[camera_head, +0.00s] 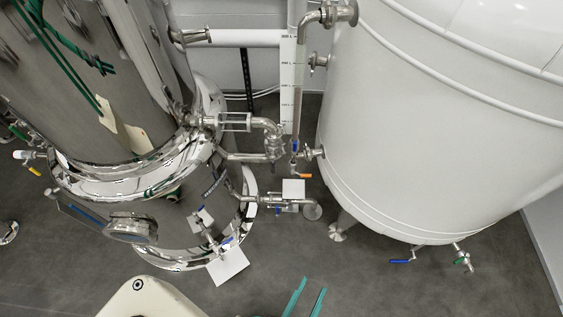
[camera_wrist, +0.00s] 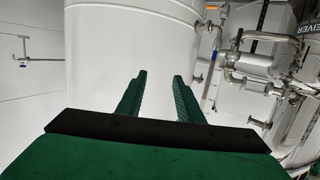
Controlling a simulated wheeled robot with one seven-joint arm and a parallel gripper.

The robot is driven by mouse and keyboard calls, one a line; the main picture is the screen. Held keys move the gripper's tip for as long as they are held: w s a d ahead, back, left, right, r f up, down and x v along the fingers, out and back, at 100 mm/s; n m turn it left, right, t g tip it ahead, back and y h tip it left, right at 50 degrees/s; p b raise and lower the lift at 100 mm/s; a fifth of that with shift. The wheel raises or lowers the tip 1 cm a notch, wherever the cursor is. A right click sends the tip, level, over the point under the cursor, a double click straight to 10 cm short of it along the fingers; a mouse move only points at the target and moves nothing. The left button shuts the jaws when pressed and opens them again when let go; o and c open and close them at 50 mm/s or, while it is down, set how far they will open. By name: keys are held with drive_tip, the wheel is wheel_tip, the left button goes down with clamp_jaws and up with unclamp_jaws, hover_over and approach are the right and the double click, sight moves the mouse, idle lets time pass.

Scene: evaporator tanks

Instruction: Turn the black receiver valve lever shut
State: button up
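The receiver (camera_head: 180,215) is a shiny steel vessel at lower left in the head view, with a dark name label (camera_head: 213,187). In the wrist view its label (camera_wrist: 286,28) shows partly at the right edge. A pipe and valve (camera_head: 280,204) stick out from its right side, beside a white tag (camera_head: 293,188). I cannot make out a black lever clearly; the parts there are small. My gripper (camera_head: 312,286) shows as two green fingers at the bottom of the head view. In the wrist view my gripper (camera_wrist: 160,77) is open and empty, with the white tank behind it.
A large white tank (camera_head: 430,130) fills the right side, with a blue-handled valve (camera_head: 400,261) underneath. An orange-handled valve (camera_head: 304,175) stands between the vessels. Another white tag (camera_head: 228,265) hangs at the receiver's front. Grey floor (camera_head: 370,285) is clear in front.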

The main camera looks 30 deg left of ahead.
drive_tip(key=w+a+f+n+y, duration=0.2)
drive_tip(key=w+a+f+y, duration=0.15)
drive_tip(key=w+f, duration=0.35)
drive_tip(key=n+g+y, duration=0.3)
drive_tip(key=n+y, duration=0.3)
drive_tip(key=y, duration=0.1)
approach(274, 169)
drive_tip(key=x, duration=1.1)
drive_tip(key=shift+s, duration=0.1)
drive_tip(key=shift+c, duration=0.2)
clamp_jaws()
